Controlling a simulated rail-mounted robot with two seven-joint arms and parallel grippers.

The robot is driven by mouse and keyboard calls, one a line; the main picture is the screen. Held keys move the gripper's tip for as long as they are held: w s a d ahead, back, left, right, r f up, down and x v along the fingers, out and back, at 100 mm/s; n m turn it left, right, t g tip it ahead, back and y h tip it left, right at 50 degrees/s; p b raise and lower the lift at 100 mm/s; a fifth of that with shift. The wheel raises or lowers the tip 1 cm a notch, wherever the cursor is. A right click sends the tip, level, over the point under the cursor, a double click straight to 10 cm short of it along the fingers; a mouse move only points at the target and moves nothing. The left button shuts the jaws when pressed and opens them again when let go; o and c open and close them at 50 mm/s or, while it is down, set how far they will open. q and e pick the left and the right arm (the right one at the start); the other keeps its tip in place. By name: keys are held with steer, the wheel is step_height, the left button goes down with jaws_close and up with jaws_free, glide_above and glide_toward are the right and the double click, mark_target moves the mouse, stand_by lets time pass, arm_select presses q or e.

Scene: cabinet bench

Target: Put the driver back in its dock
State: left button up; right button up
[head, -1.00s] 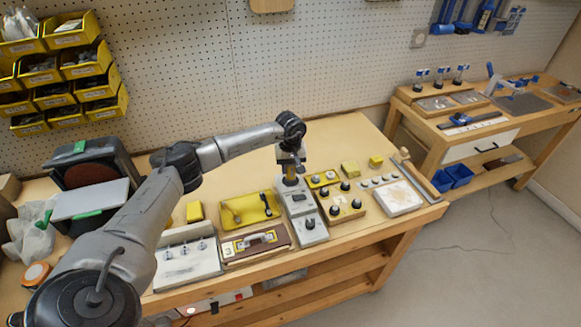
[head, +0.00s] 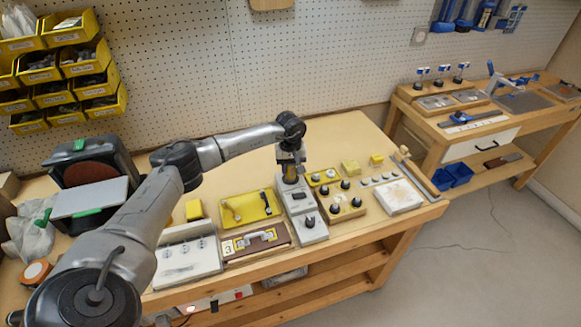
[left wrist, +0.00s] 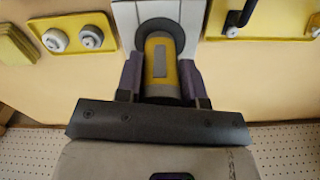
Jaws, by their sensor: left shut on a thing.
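My left gripper (head: 290,164) is shut on the yellow and grey driver (left wrist: 160,60). In the left wrist view its two fingers (left wrist: 160,80) lie on either side of the driver's body. The dock (head: 299,196) looks like the pale grey block on the bench, straight below the gripper. The driver's far end lies in front of a dark round opening (left wrist: 147,25) in the pale block in the left wrist view. I cannot tell whether the driver is seated in it or just above it. My right gripper is not in view.
A yellow tray (head: 232,218) with dark-tipped tools lies left of the dock. A panel with a handle (head: 251,243) is in front of it. A wooden block with black knobs (head: 345,208) stands close on the right. Bare bench lies behind.

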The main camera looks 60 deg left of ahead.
arm_select(q)
steer(key=shift+f, duration=0.55)
steer(key=shift+f+b, duration=0.15)
steer(key=shift+b, duration=0.15)
stand_by(0.8)
steer(key=o, duration=1.3)
steer(key=shift+c, duration=0.2)
steer(key=shift+r+p, duration=1.15)
steer(key=shift+r, duration=0.35)
steer(key=shift+r+p, duration=1.5)
steer(key=shift+r, duration=0.5)
